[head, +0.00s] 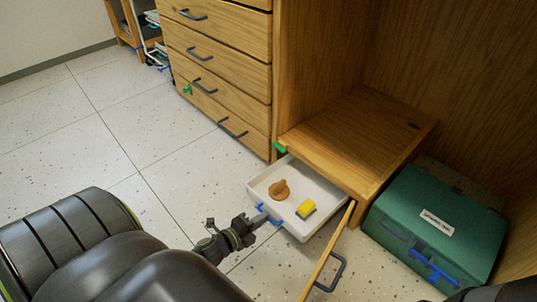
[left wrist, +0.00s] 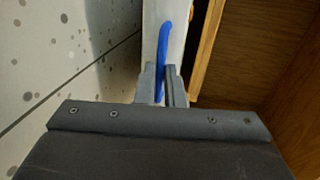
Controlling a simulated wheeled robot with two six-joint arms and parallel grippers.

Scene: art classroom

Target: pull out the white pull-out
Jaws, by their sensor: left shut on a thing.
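The white pull-out (head: 317,223) is a shallow tray that sticks out from under a low wooden shelf. An orange-brown knobbed object and a yellow block lie in it. A blue handle (head: 266,214) is on its front. My left gripper (head: 258,220) is at this handle, and in the left wrist view its two fingers (left wrist: 161,88) are closed around the blue handle (left wrist: 164,45). The white front (left wrist: 151,30) shows behind it. The back of the pull-out is hidden under the shelf. My right gripper does not show.
An open wooden door (head: 328,252) with a grey handle stands close to the right of the pull-out. A green case (head: 440,215) with blue latches is further right. A wooden drawer unit (head: 222,75) stands behind at left. The speckled floor (head: 150,130) at left is clear.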

